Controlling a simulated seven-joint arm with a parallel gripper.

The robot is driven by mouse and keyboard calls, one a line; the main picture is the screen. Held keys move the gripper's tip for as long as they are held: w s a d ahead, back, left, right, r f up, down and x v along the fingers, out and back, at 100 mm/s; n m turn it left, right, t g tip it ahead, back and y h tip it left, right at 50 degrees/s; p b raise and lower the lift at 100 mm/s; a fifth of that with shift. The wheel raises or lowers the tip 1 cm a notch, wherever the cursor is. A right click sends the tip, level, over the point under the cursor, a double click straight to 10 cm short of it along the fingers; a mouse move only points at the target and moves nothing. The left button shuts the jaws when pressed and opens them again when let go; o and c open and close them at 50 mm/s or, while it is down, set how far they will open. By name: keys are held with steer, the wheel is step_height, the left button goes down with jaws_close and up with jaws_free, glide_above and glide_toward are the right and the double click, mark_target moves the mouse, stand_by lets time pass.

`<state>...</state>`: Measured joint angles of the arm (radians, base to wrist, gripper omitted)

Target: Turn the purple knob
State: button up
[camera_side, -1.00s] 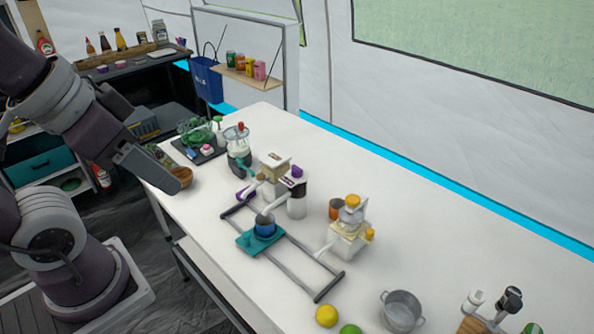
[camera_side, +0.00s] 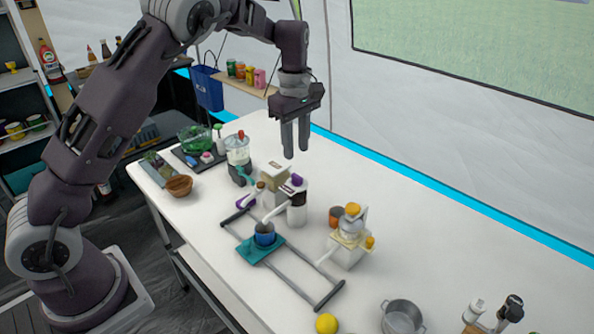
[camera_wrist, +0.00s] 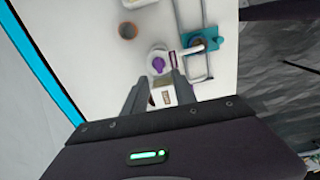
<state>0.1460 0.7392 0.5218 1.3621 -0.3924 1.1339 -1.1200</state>
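A purple knob (camera_side: 297,179) sits on top of a white and dark upright machine (camera_side: 297,208) near the middle of the table. It also shows in the wrist view (camera_wrist: 158,64), just beyond my fingertips. A second purple part (camera_side: 246,201) lies lower, left of that machine, in the side view. My gripper (camera_side: 296,152) points down, above and close to the machine in the side picture, apart from the knob. In the wrist view my two fingers (camera_wrist: 160,77) are spread with nothing between them. The exact height gap is hard to tell.
A beige machine (camera_side: 274,180) and a blender (camera_side: 238,152) stand to the left. A teal tray (camera_side: 258,250) with a blue cup sits on grey rails (camera_side: 300,288) in front. A white and yellow juicer (camera_side: 349,240) and an orange cup (camera_side: 336,216) stand right. The table's back right is clear.

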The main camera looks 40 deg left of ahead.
mark_target(297, 176)
steer(key=f, duration=0.8)
steer(key=shift+w, duration=0.2)
jaws_close()
